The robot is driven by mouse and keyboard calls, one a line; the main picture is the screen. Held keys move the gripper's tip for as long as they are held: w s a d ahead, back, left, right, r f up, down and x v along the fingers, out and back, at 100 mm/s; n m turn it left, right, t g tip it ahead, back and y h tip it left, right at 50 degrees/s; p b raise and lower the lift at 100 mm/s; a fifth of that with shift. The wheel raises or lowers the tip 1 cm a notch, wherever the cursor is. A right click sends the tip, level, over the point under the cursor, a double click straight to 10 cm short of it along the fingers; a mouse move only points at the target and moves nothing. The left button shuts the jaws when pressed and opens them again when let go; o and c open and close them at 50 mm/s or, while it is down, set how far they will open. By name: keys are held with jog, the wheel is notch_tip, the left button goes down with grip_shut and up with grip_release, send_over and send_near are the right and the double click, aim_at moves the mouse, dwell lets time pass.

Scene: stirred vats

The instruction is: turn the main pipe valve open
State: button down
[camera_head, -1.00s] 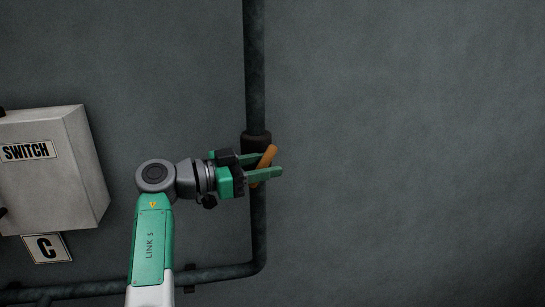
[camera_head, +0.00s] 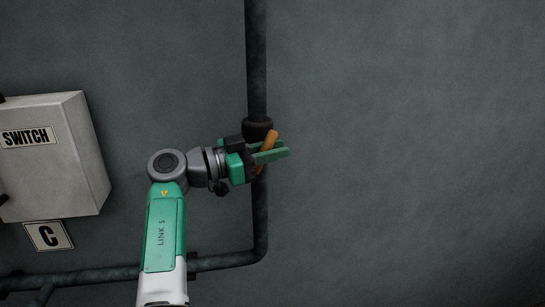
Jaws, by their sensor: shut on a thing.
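The valve's orange handle (camera_head: 271,138) sits on the dark vertical pipe (camera_head: 256,60), just below a dark collar (camera_head: 258,130). The handle is tilted, its top end leaning to the right. My gripper (camera_head: 270,152) reaches in from the left with its green fingers around the handle, shut on it. The fingers hide the middle of the handle and part of the valve body. The lower end of the handle shows only slightly below the fingers.
The pipe bends into a horizontal run (camera_head: 100,276) along the bottom left. The wall at right is bare.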

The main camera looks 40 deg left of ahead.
jog(key=t+h+b, duration=0.1)
jog(key=t+b, duration=0.1)
jog(key=b, duration=0.2)
jog(key=n+t+b, duration=0.1)
jog(key=t+b, duration=0.1)
jog(key=b, duration=0.3)
jog(key=shift+s+r+h, duration=0.1)
jog(key=shift+r+h, duration=0.1)
jog(key=shift+h, duration=0.2)
jog(key=shift+a+r+t+b, duration=0.1)
jog(key=shift+r+t+b, duration=0.1)
jog(key=shift+t+b, duration=0.2)
jog(key=shift+r, duration=0.1)
jog(key=c, duration=1.3)
grip_release()
